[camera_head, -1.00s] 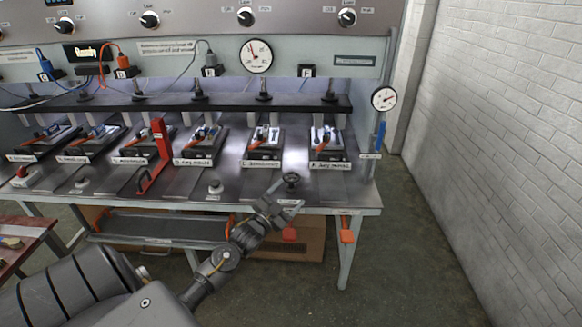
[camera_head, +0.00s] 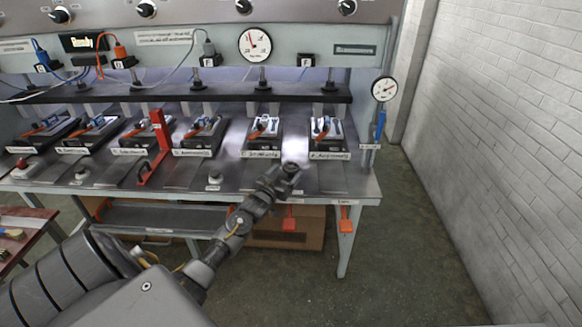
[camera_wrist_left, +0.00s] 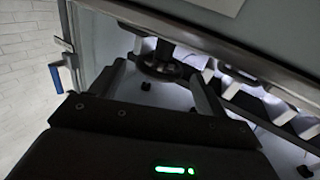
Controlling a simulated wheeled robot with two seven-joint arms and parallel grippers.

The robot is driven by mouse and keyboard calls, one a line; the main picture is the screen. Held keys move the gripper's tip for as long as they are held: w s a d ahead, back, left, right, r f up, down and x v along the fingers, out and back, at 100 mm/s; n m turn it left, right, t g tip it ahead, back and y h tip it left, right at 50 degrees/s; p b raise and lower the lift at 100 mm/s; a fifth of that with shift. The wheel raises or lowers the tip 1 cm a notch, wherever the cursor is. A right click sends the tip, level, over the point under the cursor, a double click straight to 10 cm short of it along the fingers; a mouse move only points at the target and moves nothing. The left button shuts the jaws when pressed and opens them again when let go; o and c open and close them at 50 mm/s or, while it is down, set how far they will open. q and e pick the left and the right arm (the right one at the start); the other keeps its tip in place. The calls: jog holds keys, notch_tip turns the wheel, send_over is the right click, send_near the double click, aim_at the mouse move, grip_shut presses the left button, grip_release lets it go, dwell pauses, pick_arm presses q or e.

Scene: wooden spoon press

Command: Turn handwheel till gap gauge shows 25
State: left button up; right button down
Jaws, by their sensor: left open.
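The handwheel (camera_head: 291,168) is a small dark wheel at the front of the press table, partly hidden by my left gripper (camera_head: 277,177) in the head view. In the left wrist view the dark handwheel (camera_wrist_left: 160,70) shows between the two spread fingers. My left gripper is open, with its fingertips at the wheel; I cannot tell whether they touch it. A larger dial (camera_head: 255,46) is on the back panel. Their numbers are too small to read. My right gripper is not in view.
Several labelled press stations stand in a row behind the handwheel, under a dark bar (camera_head: 180,95). A red lever frame (camera_head: 158,143) rises left of centre.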

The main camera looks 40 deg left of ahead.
aim_at(287, 171)
pick_arm(q)
jog(key=shift+w+a, duration=0.2)
jog(key=shift+w, duration=0.85)
jog(key=shift+w+a, duration=0.2)
jog(key=shift+w, duration=0.8)
jog(key=c, duration=0.8)
jog(key=shift+f+m+h+b, duration=0.1)
jog(key=shift+m+h+b, duration=0.2)
jog(key=shift+m+h, duration=0.3)
jog(key=shift+c, duration=0.2)
jog(key=shift+m+h, duration=0.3)
jog(key=shift+h, duration=0.3)
jog(key=o, duration=0.8)
jog(key=shift+o, duration=0.2)
